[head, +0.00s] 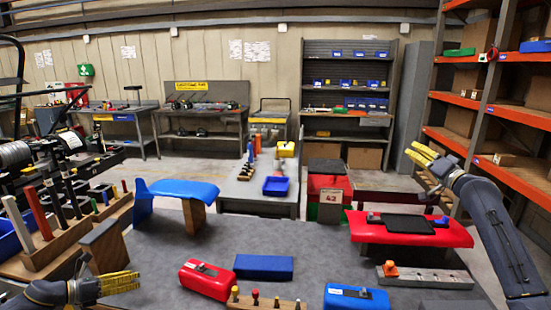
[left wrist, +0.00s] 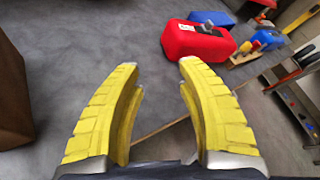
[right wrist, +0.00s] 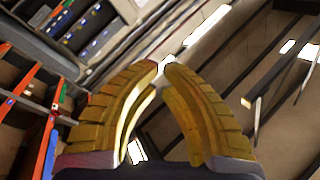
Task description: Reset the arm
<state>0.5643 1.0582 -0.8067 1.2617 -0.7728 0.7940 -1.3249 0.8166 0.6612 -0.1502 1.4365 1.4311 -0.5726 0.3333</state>
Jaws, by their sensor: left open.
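My left gripper (head: 133,283) is low at the left front of the grey table. Its yellow fingers (left wrist: 160,66) stand apart in the left wrist view, with nothing between them. The red case (left wrist: 197,40) lies beyond its fingertips. My right gripper (head: 416,152) is raised at the right, in the air above and beyond the red stand. In the right wrist view its fingertips (right wrist: 160,63) come close together with a narrow gap. Nothing shows held between them, and I cannot tell whether it is fully shut.
The table (head: 310,238) carries a red case (head: 207,279), a blue block (head: 263,267), a blue case (head: 356,298), a red stand (head: 410,235) and a blue stand (head: 177,190). A wooden block (head: 105,246) stands near my left gripper. Orange shelving (head: 455,141) rises at right.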

